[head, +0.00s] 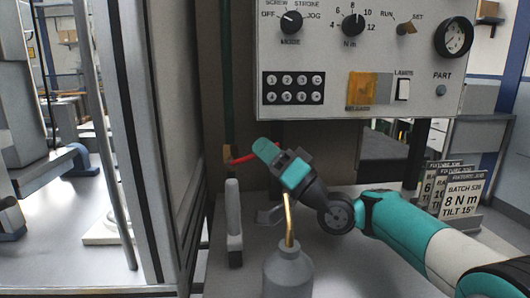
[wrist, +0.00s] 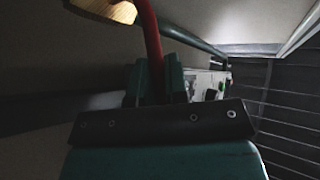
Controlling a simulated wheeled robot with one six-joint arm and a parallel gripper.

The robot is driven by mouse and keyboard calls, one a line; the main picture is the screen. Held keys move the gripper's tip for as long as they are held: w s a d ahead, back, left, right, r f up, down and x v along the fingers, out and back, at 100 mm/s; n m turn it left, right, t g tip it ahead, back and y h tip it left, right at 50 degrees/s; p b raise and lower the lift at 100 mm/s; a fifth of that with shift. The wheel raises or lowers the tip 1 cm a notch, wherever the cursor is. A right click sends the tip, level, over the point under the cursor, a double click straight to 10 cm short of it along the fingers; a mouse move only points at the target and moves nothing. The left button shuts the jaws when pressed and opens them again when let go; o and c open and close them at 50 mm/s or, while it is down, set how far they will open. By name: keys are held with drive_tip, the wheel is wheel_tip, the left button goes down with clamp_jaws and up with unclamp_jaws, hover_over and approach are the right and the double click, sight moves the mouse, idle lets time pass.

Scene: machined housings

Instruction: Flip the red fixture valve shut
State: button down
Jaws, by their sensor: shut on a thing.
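The red fixture valve lever (head: 242,159) sticks out to the right from a brass valve body (head: 228,154) on a thin dark green vertical pipe (head: 228,80). It slopes slightly upward toward my gripper (head: 262,150). In the wrist view the red lever (wrist: 149,35) runs from the brass body (wrist: 105,10) down between the teal fingers of my gripper (wrist: 157,82). The fingers are shut on the lever's outer end, which they hide.
A control panel (head: 350,60) with knobs, keypad and gauge hangs above. A grey oil can (head: 288,270) with a brass spout (head: 290,220) stands in front, close below my gripper. A grey upright piece (head: 234,220) stands below the valve. Batch cards (head: 460,200) stand at right.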

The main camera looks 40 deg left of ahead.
drive_tip(key=c, duration=1.1)
unclamp_jaws()
drive_tip(key=shift+c, duration=0.2)
drive_tip(key=shift+f, duration=0.1)
drive_tip(key=shift+d+f+b, duration=0.2)
drive_tip(key=shift+b, duration=0.25)
drive_tip(key=w+d+f+b, duration=0.1)
drive_tip(key=w+d+b, duration=0.1)
drive_tip(key=d+b, duration=1.1)
drive_tip(key=shift+w+d, duration=0.2)
drive_tip(key=shift+d, duration=0.3)
